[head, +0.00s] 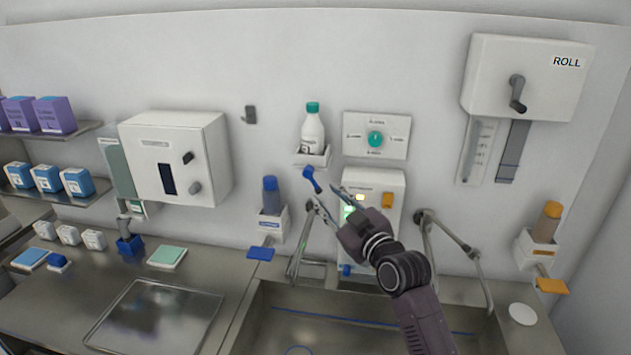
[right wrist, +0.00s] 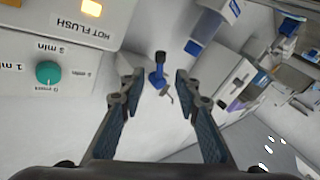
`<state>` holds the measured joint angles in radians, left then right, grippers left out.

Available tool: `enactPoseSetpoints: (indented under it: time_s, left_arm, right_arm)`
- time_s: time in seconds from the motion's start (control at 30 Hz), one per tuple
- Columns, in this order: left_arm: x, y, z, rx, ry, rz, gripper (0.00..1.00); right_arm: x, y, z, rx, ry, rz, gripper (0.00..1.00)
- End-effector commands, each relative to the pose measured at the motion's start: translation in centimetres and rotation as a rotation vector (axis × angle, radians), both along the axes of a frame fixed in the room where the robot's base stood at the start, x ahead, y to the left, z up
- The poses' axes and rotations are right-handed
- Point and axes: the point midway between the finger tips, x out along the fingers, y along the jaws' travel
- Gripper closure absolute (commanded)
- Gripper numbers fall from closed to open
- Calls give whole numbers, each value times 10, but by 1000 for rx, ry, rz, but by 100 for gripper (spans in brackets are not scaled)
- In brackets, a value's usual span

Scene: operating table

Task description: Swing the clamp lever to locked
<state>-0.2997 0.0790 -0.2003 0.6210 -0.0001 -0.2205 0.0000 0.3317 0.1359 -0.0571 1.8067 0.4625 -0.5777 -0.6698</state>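The clamp lever is most likely the small blue lever (head: 312,179) on the back wall, left of the white panel unit; its lock markings are too small to read. In the right wrist view a blue piece with a dark knob (right wrist: 157,76) shows beyond the fingertips, apparently the same lever. My right gripper (head: 328,197) is open and empty, just right of and below the lever in the head view. In the right wrist view its two fingers (right wrist: 157,88) are spread to either side of the lever, with no clear contact. My left gripper is not in view.
A white unit with lit buttons (head: 392,187) stands behind my right gripper, with a green-knob panel (head: 375,139) above. A white bottle (head: 312,130) sits on a bracket above the lever. Metal tap arms (head: 305,240) rise near the sink (head: 330,333).

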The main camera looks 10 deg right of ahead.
Motion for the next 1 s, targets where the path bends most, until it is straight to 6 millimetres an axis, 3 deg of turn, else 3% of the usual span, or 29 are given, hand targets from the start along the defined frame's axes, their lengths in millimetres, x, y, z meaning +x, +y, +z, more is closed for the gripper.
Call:
enactPoseSetpoints:
  time_s: [0.5,1.0]
  left_arm:
    - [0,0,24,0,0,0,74]
    - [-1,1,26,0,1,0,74]
  right_arm:
    - [58,16,2,1,0,1,70]
    - [68,19,0,1,-2,1,70]
